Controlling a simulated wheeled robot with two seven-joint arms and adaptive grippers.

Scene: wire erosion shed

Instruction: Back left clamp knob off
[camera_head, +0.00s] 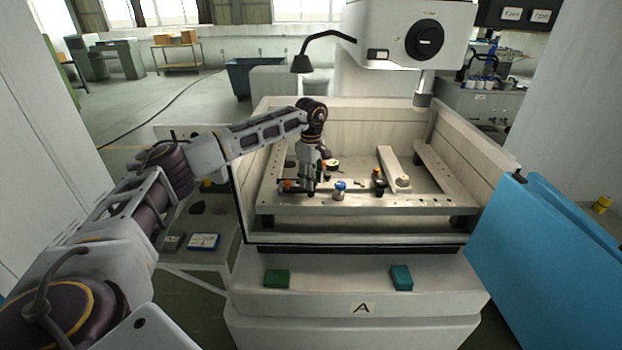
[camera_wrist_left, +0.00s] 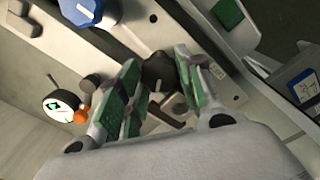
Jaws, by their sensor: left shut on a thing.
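My left gripper (camera_head: 311,187) reaches down into the machine tank, over the left part of the pale work frame (camera_head: 425,202). In the left wrist view its green-padded fingers (camera_wrist_left: 157,62) stand on both sides of a black knob (camera_wrist_left: 157,71) and are shut on it. The knob appears to sit low over the pale frame; whether it is free of its stud cannot be told. In the head view the gripper hides it. A blue knob (camera_head: 340,186) stands to the right, also in the left wrist view (camera_wrist_left: 82,9). My right gripper is out of view.
A dial gauge (camera_wrist_left: 61,107) is close to the left finger in the left wrist view. A black and orange clamp (camera_head: 379,178) stands farther right. The tank wall (camera_head: 478,155) encloses the frame. A green block (camera_head: 277,278) and a teal block (camera_head: 401,277) lie on the front ledge.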

